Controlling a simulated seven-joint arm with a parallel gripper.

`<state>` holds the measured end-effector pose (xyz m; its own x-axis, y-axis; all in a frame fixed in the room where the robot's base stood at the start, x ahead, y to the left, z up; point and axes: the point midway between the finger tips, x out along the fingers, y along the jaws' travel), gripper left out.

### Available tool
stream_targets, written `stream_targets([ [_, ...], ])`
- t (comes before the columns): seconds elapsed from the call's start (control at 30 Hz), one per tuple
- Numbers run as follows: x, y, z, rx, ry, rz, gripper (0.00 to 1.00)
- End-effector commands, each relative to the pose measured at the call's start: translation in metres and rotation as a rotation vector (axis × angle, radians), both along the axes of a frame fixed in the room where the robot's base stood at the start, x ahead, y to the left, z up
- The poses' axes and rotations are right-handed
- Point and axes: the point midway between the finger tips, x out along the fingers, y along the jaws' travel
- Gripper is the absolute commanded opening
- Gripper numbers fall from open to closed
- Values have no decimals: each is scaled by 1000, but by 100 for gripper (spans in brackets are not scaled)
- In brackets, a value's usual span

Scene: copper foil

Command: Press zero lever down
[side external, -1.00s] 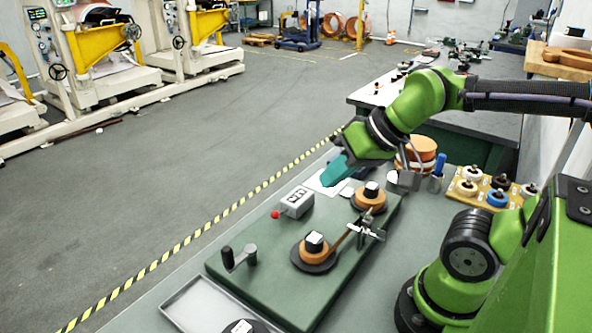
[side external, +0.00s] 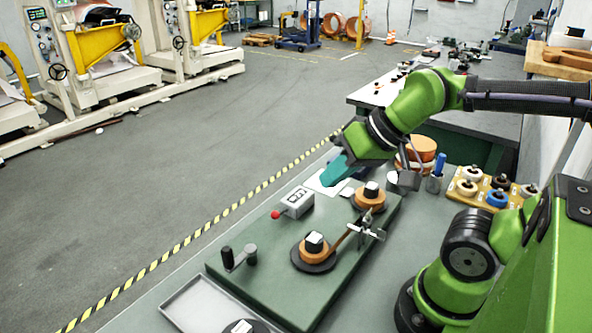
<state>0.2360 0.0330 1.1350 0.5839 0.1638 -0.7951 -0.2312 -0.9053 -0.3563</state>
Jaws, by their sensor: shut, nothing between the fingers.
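The zero lever (side external: 276,214) is a short lever with a red knob on the left side of the grey counter box (side external: 296,202). The counter box stands near the far left edge of the green base plate (side external: 285,270). My gripper (side external: 330,178) has teal fingers and is shut and empty. It hangs above and to the right of the counter box, apart from the lever, over a white sheet at the plate's far end.
Two copper foil reels (side external: 313,248) (side external: 370,195) stand on the plate, with a guide bracket (side external: 366,227) between them. A black-handled crank (side external: 238,257) stands at the left. Spools (side external: 497,198) sit on a wooden board at right.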

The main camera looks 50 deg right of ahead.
Motion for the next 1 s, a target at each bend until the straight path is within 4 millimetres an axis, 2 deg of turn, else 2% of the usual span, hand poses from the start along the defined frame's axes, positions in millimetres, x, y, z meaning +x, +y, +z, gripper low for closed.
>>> stream_targets([
  [0.53, 1, -3, -1, 0, 5, -13, 0],
  [0.77, 16, -26, -28, 53, 146, -136, 0],
  [1.0, 45, -47, -63, 345, 388, -388, 0],
])
